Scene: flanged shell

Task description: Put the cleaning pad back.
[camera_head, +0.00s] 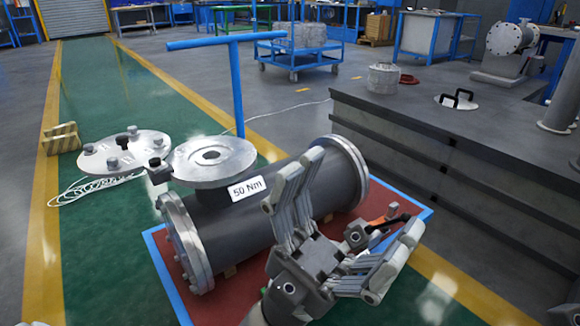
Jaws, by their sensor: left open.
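My left gripper (343,222) is open, its fingers spread wide, in front of the right part of a dark grey flanged shell (265,215). Nothing shows held between its fingers. The shell lies on its side on a red mat with a blue edge (158,250) and bears a "50 Nm" label (247,188). A small orange and black item (388,222) shows just beyond the gripper, partly hidden by its fingers. I cannot tell which thing is the cleaning pad. My right gripper is not in view.
A bolted round cover (113,153) and a striped block (60,138) stand left of the shell. A blue T-bar (237,85) rises behind it. A grey stepped platform (450,150) blocks the right, bearing a white disc with black handles (457,102). The green lane is clear farther back.

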